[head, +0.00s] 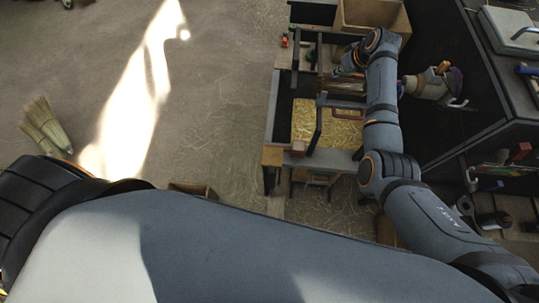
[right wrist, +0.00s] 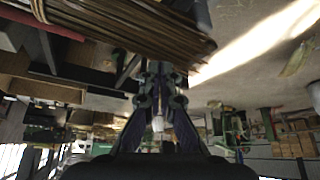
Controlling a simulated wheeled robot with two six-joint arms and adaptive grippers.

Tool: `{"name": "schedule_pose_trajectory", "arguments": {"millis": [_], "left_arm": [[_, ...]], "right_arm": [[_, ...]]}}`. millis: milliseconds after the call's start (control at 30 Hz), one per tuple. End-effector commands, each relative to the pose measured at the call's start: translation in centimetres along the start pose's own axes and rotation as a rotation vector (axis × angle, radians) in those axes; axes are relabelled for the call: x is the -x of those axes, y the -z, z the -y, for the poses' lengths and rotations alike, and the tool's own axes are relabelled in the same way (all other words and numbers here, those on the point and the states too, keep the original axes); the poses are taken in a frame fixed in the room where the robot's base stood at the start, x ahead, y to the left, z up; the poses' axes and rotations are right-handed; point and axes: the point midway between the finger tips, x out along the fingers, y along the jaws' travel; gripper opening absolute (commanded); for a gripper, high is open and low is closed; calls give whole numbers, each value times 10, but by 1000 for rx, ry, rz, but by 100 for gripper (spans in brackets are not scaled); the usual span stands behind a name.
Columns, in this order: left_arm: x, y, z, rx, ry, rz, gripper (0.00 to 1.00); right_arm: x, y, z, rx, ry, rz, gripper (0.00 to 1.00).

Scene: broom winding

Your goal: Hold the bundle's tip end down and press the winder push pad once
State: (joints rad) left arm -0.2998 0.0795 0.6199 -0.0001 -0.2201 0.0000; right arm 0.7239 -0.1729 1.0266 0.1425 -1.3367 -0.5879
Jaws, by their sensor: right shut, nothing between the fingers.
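A bundle of long brown stalks (right wrist: 135,25) runs across the top of the right wrist view, its cut ends at the right. In the head view, a brown strip that looks like the same bundle (head: 346,87) lies on the bench beside my right arm. My right gripper (head: 340,71) is over the bench's far part. Its fingers (right wrist: 158,72) are shut and empty in the right wrist view, close to the bundle; I cannot tell whether they touch it. I cannot make out the push pad with certainty. My left gripper is out of view.
A tray of yellow straw (head: 300,108) sits at the bench's near part, beside a dark upright bar (head: 317,126). A cardboard box (head: 343,20) is at the back. A dark worktop (head: 485,75) stands at right. A broom head (head: 45,127) lies on the open floor at left.

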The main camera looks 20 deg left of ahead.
Motion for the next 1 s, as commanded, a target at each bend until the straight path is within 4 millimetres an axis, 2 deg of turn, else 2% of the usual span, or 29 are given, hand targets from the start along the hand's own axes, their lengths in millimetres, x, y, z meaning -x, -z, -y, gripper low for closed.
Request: {"name": "schedule_pose_trajectory", "arguments": {"millis": [867,1000], "left_arm": [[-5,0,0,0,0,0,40],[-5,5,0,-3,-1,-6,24]], "right_arm": [[-9,-5,0,0,0,1,0],[-9,-5,0,0,0,1,0]]}}
